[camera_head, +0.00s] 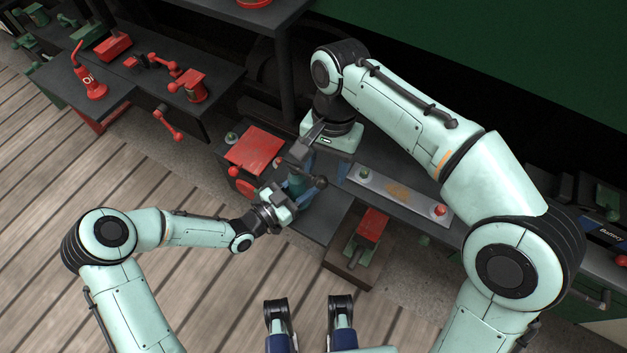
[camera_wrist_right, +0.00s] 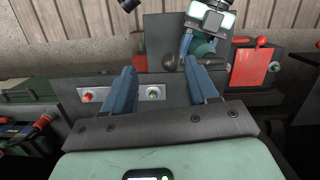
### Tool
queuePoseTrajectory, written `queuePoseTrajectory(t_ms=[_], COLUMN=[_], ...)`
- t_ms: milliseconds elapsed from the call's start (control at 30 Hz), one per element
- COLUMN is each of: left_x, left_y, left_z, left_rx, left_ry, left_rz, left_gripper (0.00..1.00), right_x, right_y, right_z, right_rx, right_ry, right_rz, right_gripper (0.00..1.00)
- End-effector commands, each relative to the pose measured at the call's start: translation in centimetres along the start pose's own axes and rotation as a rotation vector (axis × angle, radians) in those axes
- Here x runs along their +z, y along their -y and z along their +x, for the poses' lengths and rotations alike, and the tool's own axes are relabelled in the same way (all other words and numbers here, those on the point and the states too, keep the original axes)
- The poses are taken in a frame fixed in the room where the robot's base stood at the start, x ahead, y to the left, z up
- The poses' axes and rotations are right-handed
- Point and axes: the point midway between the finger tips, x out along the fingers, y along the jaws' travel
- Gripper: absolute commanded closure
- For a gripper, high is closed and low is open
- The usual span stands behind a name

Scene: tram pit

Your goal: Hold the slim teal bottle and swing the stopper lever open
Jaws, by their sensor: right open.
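The slim teal bottle (camera_head: 297,185) is partly hidden among the grippers in the head view. It also shows in the right wrist view (camera_wrist_right: 204,46), just below my left gripper (camera_wrist_right: 209,18). My left gripper (camera_head: 288,197) is at the bottle, with blue fingers close around it; whether they press on it is hidden. My right gripper (camera_head: 325,170) is above and beside the bottle, its blue fingers apart and nothing seen between them in the right wrist view (camera_wrist_right: 160,72). A dark ball-ended piece (camera_head: 320,182) shows beside the bottle; I cannot tell whether it is the stopper lever.
A grey plate with red and green buttons (camera_head: 378,190) lies right of the bottle. A red plate (camera_head: 255,149) is at its left. A red block (camera_head: 371,224) stands in front. Benches with red tools (camera_head: 95,88) are at the upper left; plank floor (camera_head: 190,290) is clear.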

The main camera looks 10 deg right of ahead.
Motion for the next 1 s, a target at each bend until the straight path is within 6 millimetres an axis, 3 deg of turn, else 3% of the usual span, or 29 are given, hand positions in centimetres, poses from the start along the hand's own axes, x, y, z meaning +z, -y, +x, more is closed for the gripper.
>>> queuePoseTrajectory(t_ms=[100, 200, 300, 467, 700, 1000], left_x=[0.0, 0.0, 0.0, 0.0, 0.0, 0.0], left_y=[0.0, 0.0, 0.0, 0.0, 0.0, 0.0], left_z=[0.0, 0.0, 0.0, 0.0, 0.0, 0.0], left_rx=[0.000, 0.000, 0.000, 0.000, 0.000, 0.000], left_ry=[0.000, 0.000, 0.000, 0.000, 0.001, 0.001], left_rz=[0.000, 0.000, 0.000, 0.000, 0.000, 0.000], left_gripper=[0.96, 0.96, 0.96, 0.96, 0.96, 0.96], right_x=[1.1, 2.6, 3.8, 4.3, 1.0, -3.0], right_y=[-2.3, -3.8, -4.8, -5.7, -7.4, -10.2], right_z=[3.7, 6.1, 7.5, 8.3, 8.2, 8.6], right_rx=[-0.019, -0.080, -0.176, -0.395, -0.810, -1.120], right_ry=[0.235, 0.458, 0.667, 0.953, 1.206, 1.253], right_rz=[0.068, 0.147, 0.252, 0.467, 0.863, 1.166], right_gripper=[0.42, 0.42, 0.42, 0.42, 0.42, 0.42])
